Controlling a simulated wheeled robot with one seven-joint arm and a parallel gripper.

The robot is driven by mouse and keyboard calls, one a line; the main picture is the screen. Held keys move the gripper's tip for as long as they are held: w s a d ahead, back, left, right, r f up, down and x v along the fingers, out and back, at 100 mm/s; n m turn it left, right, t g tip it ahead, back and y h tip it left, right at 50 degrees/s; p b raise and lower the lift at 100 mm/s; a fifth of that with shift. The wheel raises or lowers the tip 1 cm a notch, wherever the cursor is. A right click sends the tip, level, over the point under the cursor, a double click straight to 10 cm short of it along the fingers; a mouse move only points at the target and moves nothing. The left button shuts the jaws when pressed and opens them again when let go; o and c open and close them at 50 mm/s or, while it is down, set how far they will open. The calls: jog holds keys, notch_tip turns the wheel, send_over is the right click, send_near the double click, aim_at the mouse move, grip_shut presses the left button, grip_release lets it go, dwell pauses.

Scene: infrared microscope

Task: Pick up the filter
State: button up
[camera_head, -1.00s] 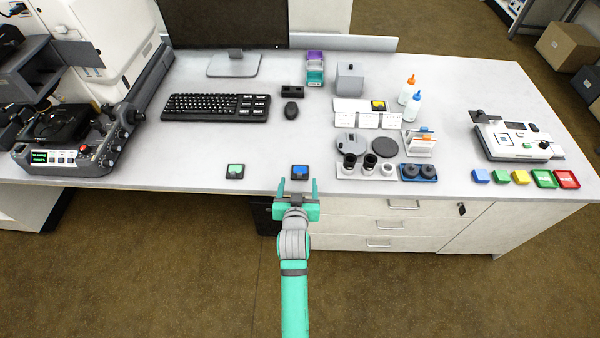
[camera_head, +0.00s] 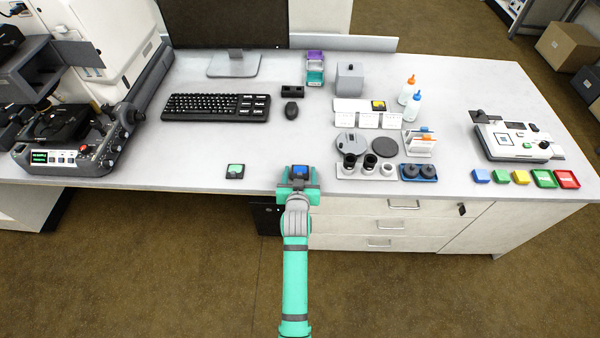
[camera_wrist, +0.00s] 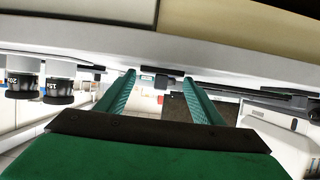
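A blue square filter in a dark holder (camera_head: 300,169) lies near the front edge of the table. A similar square piece with a green face (camera_head: 235,170) lies to its left; the frames do not say which one the task means. My gripper (camera_head: 300,176) is open and empty, with its fingers to either side of the blue filter in the head view. I cannot tell whether they touch it. In the wrist view, my teal fingers (camera_wrist: 160,95) are apart, and a thin dark piece (camera_wrist: 171,71) shows edge-on beyond and between their tips.
Objective lenses (camera_head: 370,163) on a white stand and a blue tray with dark round parts (camera_head: 418,173) stand to the right. A keyboard (camera_head: 216,107) and mouse (camera_head: 291,110) lie behind. The tabletop between the two square pieces is clear.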

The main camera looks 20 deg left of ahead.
jog(key=c, duration=0.8)
jog(key=shift+c, duration=0.2)
jog(key=shift+r, duration=0.15)
jog(key=shift+r, duration=0.6)
jog(key=s+r, duration=1.1)
jog(key=s, duration=0.3)
jog(key=shift+a+r, duration=0.15)
jog(key=shift+r, duration=0.1)
